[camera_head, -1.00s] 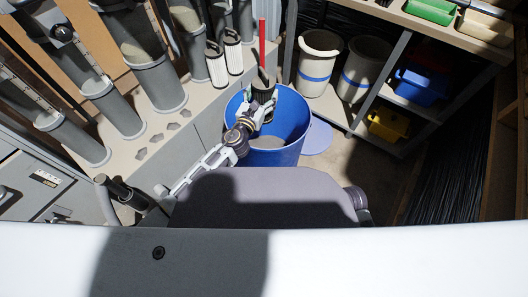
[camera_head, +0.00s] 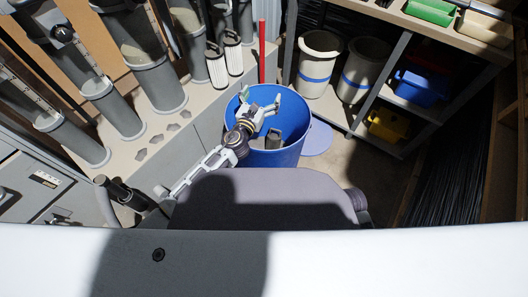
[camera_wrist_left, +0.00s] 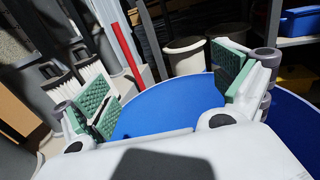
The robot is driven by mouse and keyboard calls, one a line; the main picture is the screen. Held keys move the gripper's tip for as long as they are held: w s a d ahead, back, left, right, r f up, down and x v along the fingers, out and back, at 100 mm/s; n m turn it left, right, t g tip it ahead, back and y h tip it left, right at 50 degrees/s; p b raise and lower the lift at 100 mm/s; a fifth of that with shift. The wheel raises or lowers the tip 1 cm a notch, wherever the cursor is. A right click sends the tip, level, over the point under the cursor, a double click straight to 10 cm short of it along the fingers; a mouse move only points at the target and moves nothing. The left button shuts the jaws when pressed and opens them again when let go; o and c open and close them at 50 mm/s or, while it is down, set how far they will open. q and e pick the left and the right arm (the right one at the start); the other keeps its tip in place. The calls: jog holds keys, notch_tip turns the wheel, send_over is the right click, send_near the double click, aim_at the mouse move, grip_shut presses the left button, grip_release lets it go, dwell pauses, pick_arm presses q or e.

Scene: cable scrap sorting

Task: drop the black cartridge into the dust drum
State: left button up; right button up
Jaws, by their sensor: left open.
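The blue dust drum (camera_head: 291,156) stands upright on the floor in the middle of the head view. Its blue inside also fills the middle of the left wrist view (camera_wrist_left: 160,112). My left gripper (camera_head: 260,101) is over the drum's mouth with its green-padded fingers spread wide. In the left wrist view the gap between its pads (camera_wrist_left: 165,90) is empty. A dark block, which looks like the black cartridge (camera_head: 273,138), is down inside the drum, below the gripper and partly hidden by it. My right gripper is out of view.
Two pale cartridges (camera_head: 216,66) hang behind the drum beside a red post (camera_head: 262,50). Two cream bins with blue bands (camera_head: 318,68) stand at the back right, beside a shelf with blue (camera_head: 420,84) and yellow (camera_head: 389,125) bins. Floor right of the drum is clear.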

pick_arm(q)
jog(key=v, duration=1.2)
dwell(0.5)
jog(key=shift+r, duration=0.1)
dwell(0.8)
